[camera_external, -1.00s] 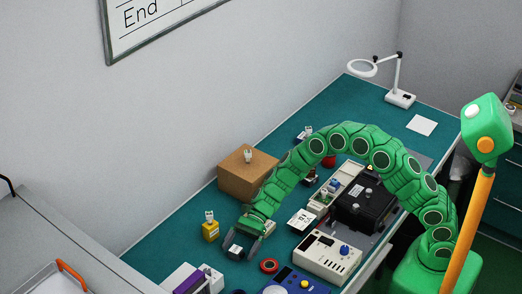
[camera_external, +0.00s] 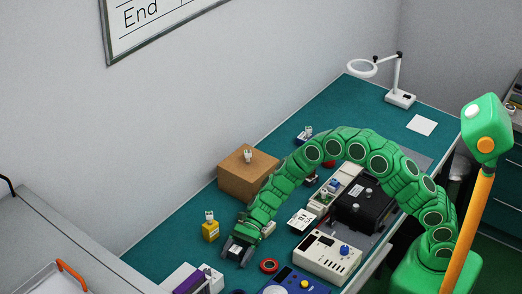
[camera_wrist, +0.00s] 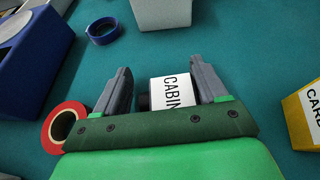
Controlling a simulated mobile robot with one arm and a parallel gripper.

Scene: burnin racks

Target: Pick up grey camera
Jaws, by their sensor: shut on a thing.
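A small dark-bodied item with a white label reading "CABIN" (camera_wrist: 174,92), which I take for the grey camera, sits between the jaws in the wrist view. My gripper (camera_wrist: 160,76) is shut on it, one finger on each side. The camera's lower part is hidden behind the gripper's palm. In the external view my gripper (camera_external: 237,253) is low over the teal bench at the front left, largely covering the camera. I cannot tell whether the camera touches the bench.
A yellow box (camera_external: 210,232) stands to the left and a cardboard box (camera_external: 236,180) behind. A red ring (camera_external: 269,266) and a white instrument (camera_external: 325,258) lie to the right. The wrist view shows a blue ring (camera_wrist: 103,31) and a pale box (camera_wrist: 163,14) beyond the fingers.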

